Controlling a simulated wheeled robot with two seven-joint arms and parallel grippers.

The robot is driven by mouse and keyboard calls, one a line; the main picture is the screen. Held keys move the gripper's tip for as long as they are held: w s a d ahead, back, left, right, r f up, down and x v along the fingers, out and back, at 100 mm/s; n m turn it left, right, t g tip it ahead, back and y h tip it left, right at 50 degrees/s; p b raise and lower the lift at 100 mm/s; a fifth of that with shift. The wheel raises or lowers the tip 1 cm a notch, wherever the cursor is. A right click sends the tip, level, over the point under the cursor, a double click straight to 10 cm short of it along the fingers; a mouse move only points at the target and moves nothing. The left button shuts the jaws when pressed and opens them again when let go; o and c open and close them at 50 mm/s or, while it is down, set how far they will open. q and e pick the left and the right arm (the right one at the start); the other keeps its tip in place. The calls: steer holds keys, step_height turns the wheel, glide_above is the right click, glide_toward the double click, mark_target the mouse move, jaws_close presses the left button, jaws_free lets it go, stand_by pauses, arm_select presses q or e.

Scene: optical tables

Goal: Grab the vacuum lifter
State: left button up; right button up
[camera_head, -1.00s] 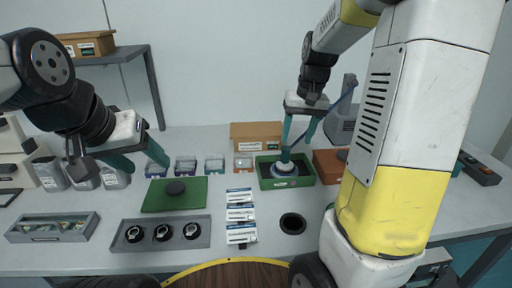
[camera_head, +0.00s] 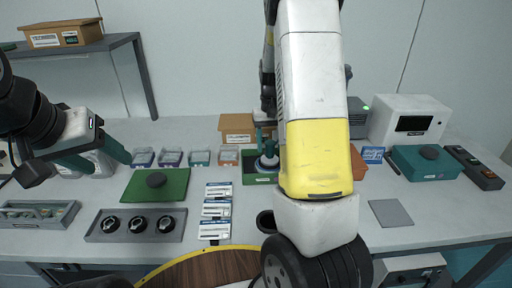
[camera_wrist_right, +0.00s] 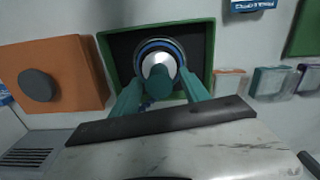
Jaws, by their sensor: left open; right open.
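The vacuum lifter (camera_head: 266,163), a blue-rimmed round pad with a white disc and teal handle, stands in the green-rimmed tray (camera_head: 248,180). In the right wrist view the lifter (camera_wrist_right: 158,60) is in the dark tray (camera_wrist_right: 208,60). My right gripper (camera_wrist_right: 160,92) is open with its teal fingers on either side of the lifter's handle; contact cannot be told. In the head view my right forearm hides most of that gripper and part of the tray. My left gripper (camera_head: 103,158) is open and empty at the left, above the table.
An orange box (camera_wrist_right: 66,75) with a dark knob adjoins the tray. A green board (camera_head: 135,187) with a dark puck, a grey tray of round parts (camera_head: 110,237) and label cards (camera_head: 216,209) lie left. A teal box (camera_head: 420,170) and a white device (camera_head: 408,122) stand right.

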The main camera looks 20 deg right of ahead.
steer(key=shift+f, duration=1.3)
jaws_close()
steer(key=shift+r, duration=0.1)
